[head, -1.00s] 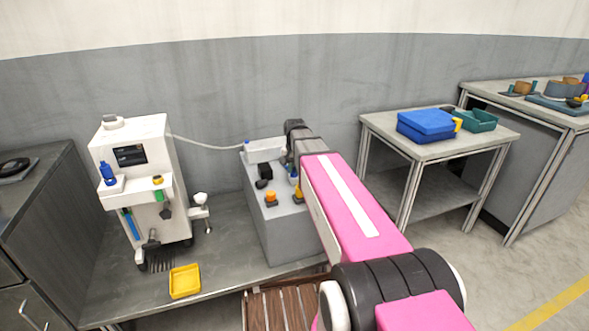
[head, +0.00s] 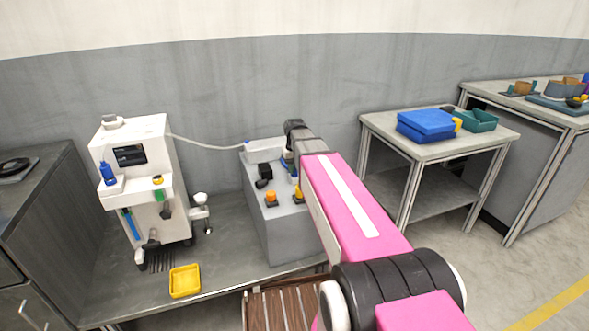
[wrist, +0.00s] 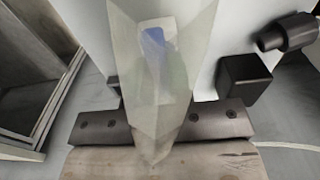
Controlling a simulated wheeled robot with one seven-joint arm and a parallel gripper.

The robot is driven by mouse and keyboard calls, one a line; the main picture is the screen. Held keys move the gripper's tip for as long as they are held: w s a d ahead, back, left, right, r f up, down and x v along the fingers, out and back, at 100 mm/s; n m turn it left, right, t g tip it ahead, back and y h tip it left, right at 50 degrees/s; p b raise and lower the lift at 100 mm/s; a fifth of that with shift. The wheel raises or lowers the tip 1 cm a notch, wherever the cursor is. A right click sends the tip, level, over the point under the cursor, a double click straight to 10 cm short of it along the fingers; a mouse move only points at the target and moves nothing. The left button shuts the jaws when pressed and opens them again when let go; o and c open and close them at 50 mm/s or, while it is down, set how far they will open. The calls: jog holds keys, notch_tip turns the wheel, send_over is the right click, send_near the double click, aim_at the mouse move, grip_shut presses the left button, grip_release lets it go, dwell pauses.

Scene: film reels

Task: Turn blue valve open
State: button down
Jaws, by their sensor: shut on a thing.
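My gripper (head: 289,166) reaches down at the right end of a grey box-shaped unit (head: 284,232), partly hidden by my arm. A small blue part (head: 294,177), which looks like the blue valve, shows right at the fingertips in the head view. In the wrist view a blue piece (wrist: 155,46) shows through a pale, see-through greenish shape that covers the middle. My gripper is shut on this blue part. How far the valve is turned cannot be told.
A white box (head: 264,150) with a tube sits behind. A white machine (head: 140,170) and yellow tray (head: 185,281) are to the left.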

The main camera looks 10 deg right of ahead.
dwell(0.3)
jog(key=c, duration=1)
grip_release()
jog(key=shift+c, duration=0.2)
jog(key=shift+r, duration=0.1)
notch_tip(320, 180, up, 11)
jog(key=shift+f, duration=0.2)
